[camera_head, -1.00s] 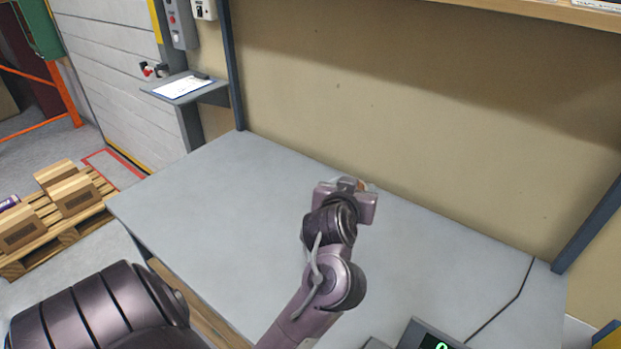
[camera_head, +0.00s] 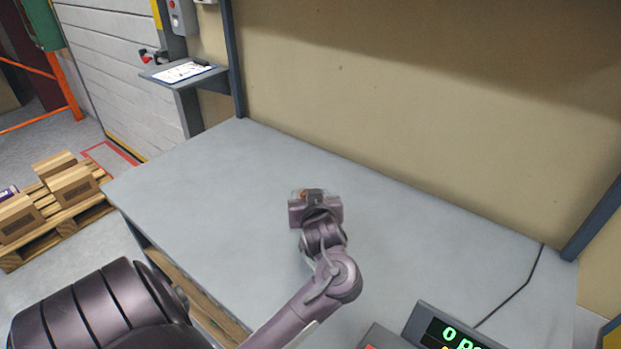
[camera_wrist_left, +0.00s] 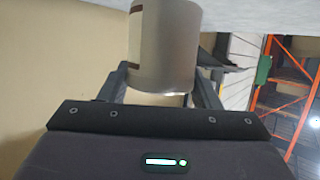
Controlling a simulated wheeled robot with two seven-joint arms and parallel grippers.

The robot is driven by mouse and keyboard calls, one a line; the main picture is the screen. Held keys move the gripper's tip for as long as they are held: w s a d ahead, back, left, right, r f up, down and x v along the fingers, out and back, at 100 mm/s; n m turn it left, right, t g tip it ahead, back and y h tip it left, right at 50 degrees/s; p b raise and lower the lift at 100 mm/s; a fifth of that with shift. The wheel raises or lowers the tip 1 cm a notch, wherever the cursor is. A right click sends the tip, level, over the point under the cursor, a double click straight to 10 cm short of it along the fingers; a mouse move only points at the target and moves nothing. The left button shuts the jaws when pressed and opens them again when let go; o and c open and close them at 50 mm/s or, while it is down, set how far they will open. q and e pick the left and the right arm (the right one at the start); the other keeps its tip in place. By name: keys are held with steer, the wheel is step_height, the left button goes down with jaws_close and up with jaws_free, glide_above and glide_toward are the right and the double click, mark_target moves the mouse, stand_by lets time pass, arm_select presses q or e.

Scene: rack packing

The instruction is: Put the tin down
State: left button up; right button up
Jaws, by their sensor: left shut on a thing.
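The tin (camera_wrist_left: 165,48) is a plain grey cylinder with a cream and dark red label edge at one side. In the left wrist view it stands between the fingers of my left gripper (camera_wrist_left: 163,88), which is shut on it. In the head view my left gripper (camera_head: 314,198) is over the middle of the grey table (camera_head: 225,185), and only a small brownish part of the tin shows past it. I cannot tell whether the tin touches the table. My right gripper is not in view.
A scale with a green display (camera_head: 455,335) is at the table's front right, with a dark cable (camera_head: 515,292) behind it. The table is clear left of and behind the gripper. A pallet with boxes (camera_head: 55,205) is on the floor at the left.

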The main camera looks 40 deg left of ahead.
arm_select(q)
step_height(320, 180, down, 7)
steer(key=shift+f+b, duration=0.2)
steer(key=shift+b, duration=0.1)
steer(key=shift+f, duration=0.1)
steer(key=o, duration=1.1)
